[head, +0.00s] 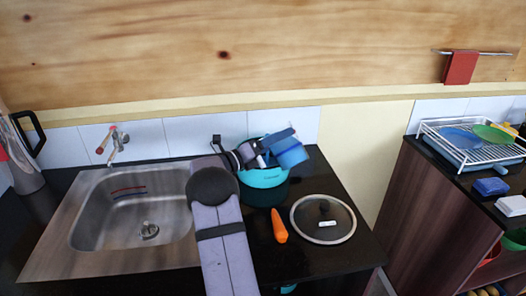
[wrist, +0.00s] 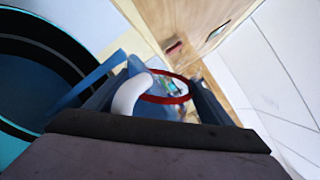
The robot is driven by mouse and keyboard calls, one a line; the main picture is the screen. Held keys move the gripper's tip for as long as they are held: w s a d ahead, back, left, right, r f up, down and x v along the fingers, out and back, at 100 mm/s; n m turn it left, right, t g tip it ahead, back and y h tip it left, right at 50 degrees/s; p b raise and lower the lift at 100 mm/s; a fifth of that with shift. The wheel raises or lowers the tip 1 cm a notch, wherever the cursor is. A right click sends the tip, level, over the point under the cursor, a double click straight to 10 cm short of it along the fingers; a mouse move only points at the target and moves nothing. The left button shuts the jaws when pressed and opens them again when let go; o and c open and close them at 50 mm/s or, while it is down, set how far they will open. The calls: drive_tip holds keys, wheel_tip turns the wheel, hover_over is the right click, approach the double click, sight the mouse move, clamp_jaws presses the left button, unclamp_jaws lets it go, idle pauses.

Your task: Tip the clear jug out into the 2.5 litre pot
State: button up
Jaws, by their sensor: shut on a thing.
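The teal pot (head: 262,178) stands on the dark counter, right of the sink. In the wrist view its dark interior and teal rim (wrist: 22,134) fill the left side. My gripper (head: 284,147) is above the pot's right side. In the wrist view my gripper (wrist: 158,92) is shut on the clear jug, around its white handle (wrist: 130,92). The jug's red rim (wrist: 178,98) shows between the blue fingers, and it looks tilted. Something small and coloured shows through the rim; I cannot tell what it is. In the head view the jug is mostly hidden by my gripper.
A glass lid (head: 335,232) and an orange carrot (head: 279,226) lie on the counter in front of the pot. The steel sink (head: 150,262) with its tap (head: 117,142) is to the left. A dish rack (head: 470,150) stands on the right-hand cabinet. The back wall is close behind the pot.

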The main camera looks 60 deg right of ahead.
drive_tip(key=shift+w+f+n+p, duration=0.1)
drive_tip(key=shift+n+p, duration=0.2)
drive_tip(key=shift+n, duration=0.3)
idle(0.4)
drive_tip(key=shift+w+d+r+n+p, duration=0.15)
drive_tip(key=shift+r+n+p, duration=0.25)
drive_tip(key=shift+n+p, duration=0.6)
idle(0.7)
drive_tip(key=shift+w+f+n+t+p, duration=0.3)
drive_tip(key=shift+f+n+p, duration=0.1)
drive_tip(key=shift+n+p, duration=0.6)
idle(0.5)
drive_tip(key=shift+w+d+r+n+h+p, duration=0.15)
drive_tip(key=shift+w+n+h+p, duration=0.05)
drive_tip(key=shift+w+n+p, duration=0.3)
drive_tip(key=shift+w+d+r+n+h+p, duration=0.1)
drive_tip(key=shift+w+r+n+h+p, duration=0.1)
drive_tip(key=shift+w+n+p, duration=0.25)
idle(0.5)
drive_tip(key=shift+w+d+r+n+t+p, duration=0.15)
drive_tip(key=shift+w+n+t+p, duration=0.1)
drive_tip(key=shift+n+p, duration=0.35)
drive_tip(key=shift+w+a+r+n+t+p, duration=0.15)
drive_tip(key=shift+n+t+p, duration=0.1)
drive_tip(key=shift+n+p, duration=0.25)
idle(0.4)
